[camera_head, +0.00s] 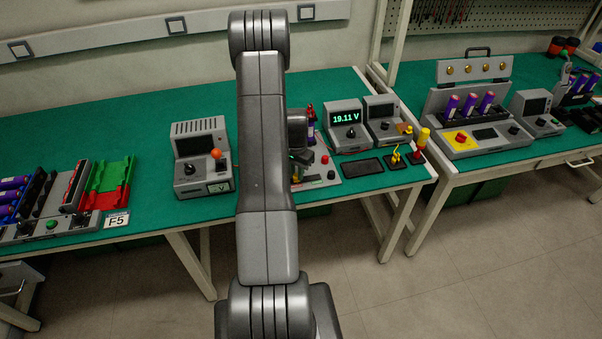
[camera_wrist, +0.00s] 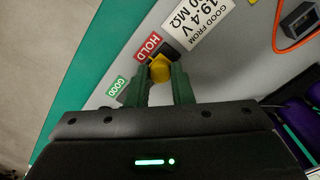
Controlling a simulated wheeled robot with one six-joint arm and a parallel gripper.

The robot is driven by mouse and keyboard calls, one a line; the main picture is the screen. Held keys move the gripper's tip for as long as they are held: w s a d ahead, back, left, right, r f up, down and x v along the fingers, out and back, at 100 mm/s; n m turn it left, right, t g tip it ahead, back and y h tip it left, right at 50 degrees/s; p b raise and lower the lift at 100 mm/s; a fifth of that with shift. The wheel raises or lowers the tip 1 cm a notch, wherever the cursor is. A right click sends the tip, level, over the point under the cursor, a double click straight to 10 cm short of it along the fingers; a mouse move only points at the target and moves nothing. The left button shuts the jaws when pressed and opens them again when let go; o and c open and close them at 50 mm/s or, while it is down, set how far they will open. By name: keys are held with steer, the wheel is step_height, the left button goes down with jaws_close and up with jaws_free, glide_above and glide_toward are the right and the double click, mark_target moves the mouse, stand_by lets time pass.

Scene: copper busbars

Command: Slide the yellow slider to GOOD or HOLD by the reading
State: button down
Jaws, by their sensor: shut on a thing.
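The yellow slider (camera_wrist: 160,69) sits between my gripper's two green fingers (camera_wrist: 162,84) in the wrist view, and the gripper is shut on it. A red HOLD label (camera_wrist: 149,46) lies just beyond the slider, and a green GOOD label (camera_wrist: 116,86) lies to the lower left. My fingers hide part of the track, so its exact stop is hard to judge. A white card (camera_wrist: 200,22) reads "GOOD FROM 19.4 V" with a partly cut-off MΩ line. In the head view, the meter display (camera_head: 346,118) reads 19.11 V. My arm covers much of the slider's station there.
An orange cable (camera_wrist: 284,40) and a dark socket (camera_wrist: 299,18) lie at the wrist view's upper right. In the head view, a grey box with an orange knob (camera_head: 215,154) stands left of my arm. Black pads (camera_head: 362,167) and yellow-handled probes (camera_head: 422,140) lie right.

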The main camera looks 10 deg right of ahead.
steer(key=shift+a, duration=0.1)
steer(key=c, duration=1.3)
jaws_free()
steer(key=shift+a, duration=0.15)
steer(key=shift+o, duration=0.2)
steer(key=shift+r, duration=0.15)
step_height(320, 180, up, 14)
steer(key=b, duration=0.2)
steer(key=shift+f, duration=0.2)
step_height(320, 180, down, 14)
steer(key=shift+r+p, duration=0.25)
steer(key=shift+p, duration=0.8)
steer(key=shift+d+f+p, duration=0.15)
steer(key=shift+d+p, duration=0.4)
steer(key=shift+d, duration=0.6)
